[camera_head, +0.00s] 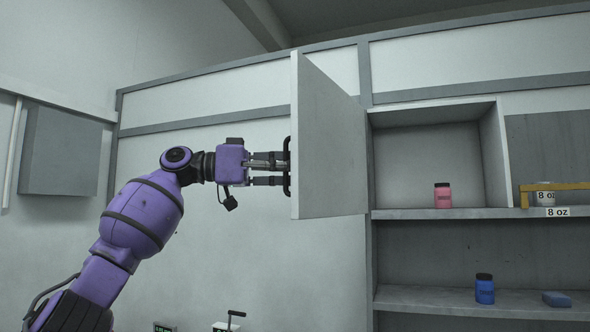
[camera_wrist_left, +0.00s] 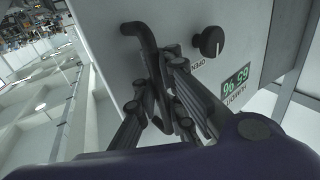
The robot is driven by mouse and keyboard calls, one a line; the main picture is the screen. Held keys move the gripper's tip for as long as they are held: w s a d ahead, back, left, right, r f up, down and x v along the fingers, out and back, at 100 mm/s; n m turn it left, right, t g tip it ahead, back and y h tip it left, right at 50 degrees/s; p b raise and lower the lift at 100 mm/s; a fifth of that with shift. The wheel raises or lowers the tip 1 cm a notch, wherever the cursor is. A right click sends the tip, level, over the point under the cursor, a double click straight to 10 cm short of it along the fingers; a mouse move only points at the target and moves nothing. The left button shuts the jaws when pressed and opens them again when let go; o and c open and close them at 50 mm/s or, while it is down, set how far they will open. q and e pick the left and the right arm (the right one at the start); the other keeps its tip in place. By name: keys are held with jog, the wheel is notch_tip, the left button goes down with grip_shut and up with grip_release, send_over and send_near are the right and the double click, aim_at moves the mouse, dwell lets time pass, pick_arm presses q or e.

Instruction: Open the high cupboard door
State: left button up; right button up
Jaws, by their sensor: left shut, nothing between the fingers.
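The high cupboard door (camera_head: 329,140) is a pale grey panel, swung out from the cupboard so its opening shows. A dark bar handle (camera_head: 288,166) is on its outer face. My left gripper (camera_head: 284,168) is at the handle, with its fingertips next to the bar. In the wrist view, the handle (camera_wrist_left: 141,38) runs down between or beside the fingers of my left gripper (camera_wrist_left: 168,85), which look shut; they partly hide the contact. The door's outer face (camera_wrist_left: 235,30) fills much of that view. My right gripper is not in view.
The open cupboard holds a pink jar (camera_head: 443,196). The shelf below holds a blue jar (camera_head: 485,289) and a blue block (camera_head: 557,299). A white cup (camera_head: 545,196) stands behind a yellow bar (camera_head: 560,186). A black knob (camera_wrist_left: 208,41) and green display (camera_wrist_left: 236,82) are beside the handle.

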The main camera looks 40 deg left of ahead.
pick_arm(q)
jog(key=shift+o, duration=1.3)
jog(key=shift+s+d, duration=0.1)
jog(key=shift+s, duration=0.2)
jog(key=shift+o, duration=0.5)
jog(key=shift+s+r, duration=0.1)
jog(key=shift+s, duration=0.25)
jog(key=shift+w, duration=0.15)
jog(key=v, duration=1.2)
